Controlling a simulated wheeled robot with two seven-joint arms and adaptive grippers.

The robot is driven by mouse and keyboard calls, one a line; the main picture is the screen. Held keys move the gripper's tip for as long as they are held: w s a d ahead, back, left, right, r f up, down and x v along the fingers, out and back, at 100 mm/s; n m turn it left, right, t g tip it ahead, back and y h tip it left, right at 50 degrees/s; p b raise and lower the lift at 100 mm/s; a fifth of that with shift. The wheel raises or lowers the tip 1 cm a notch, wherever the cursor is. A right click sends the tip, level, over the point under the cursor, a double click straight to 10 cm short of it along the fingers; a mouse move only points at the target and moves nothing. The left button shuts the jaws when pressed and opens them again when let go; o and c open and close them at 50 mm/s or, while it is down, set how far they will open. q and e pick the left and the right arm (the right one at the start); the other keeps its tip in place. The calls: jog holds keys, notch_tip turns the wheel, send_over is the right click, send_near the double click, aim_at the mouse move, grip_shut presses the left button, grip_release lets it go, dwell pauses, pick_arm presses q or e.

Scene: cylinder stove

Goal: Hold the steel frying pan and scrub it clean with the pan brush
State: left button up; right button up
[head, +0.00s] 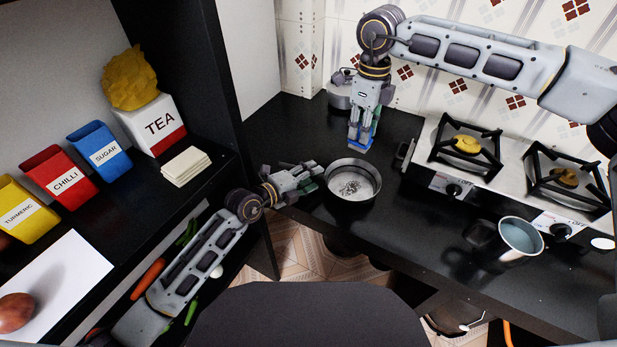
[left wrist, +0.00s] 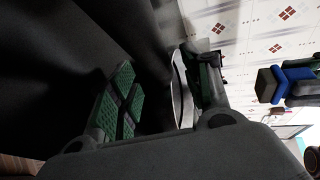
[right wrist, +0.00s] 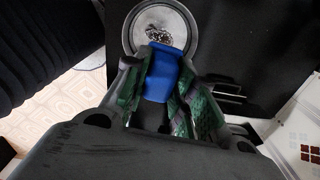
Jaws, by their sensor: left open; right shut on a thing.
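The steel frying pan (head: 340,201) stands on the black counter, with a dark speckled patch (head: 354,187) on its inner floor. My left gripper (head: 314,177) is open at the pan's left side. In the left wrist view the pan's rim (left wrist: 181,88) shows between the open fingers, close to the right one; I cannot make out the pan's handle. My right gripper (head: 363,140) is shut on the blue pan brush (head: 362,143), above and behind the pan. The brush also shows in the right wrist view (right wrist: 166,75), pointing towards the pan; its bristles are not clear.
A lidded pot (head: 341,94) stands behind at the wall. The stove (head: 481,177) is to the right, with a steel mug (head: 520,238) in front of it. A black shelf with spice boxes (head: 62,177) and a tea box (head: 152,122) is left. Counter between pan and mug is clear.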

pick_arm(q)
grip_shut()
dwell(0.6)
pick_arm(e)
jog(key=shift+f, duration=0.1)
pick_arm(q)
jog(key=shift+f, duration=0.1)
pick_arm(e)
notch_tip(320, 180, down, 9)
jog(key=s, duration=0.1)
jog(key=shift+s, duration=0.4)
dwell(0.6)
jog(key=shift+a, duration=0.1)
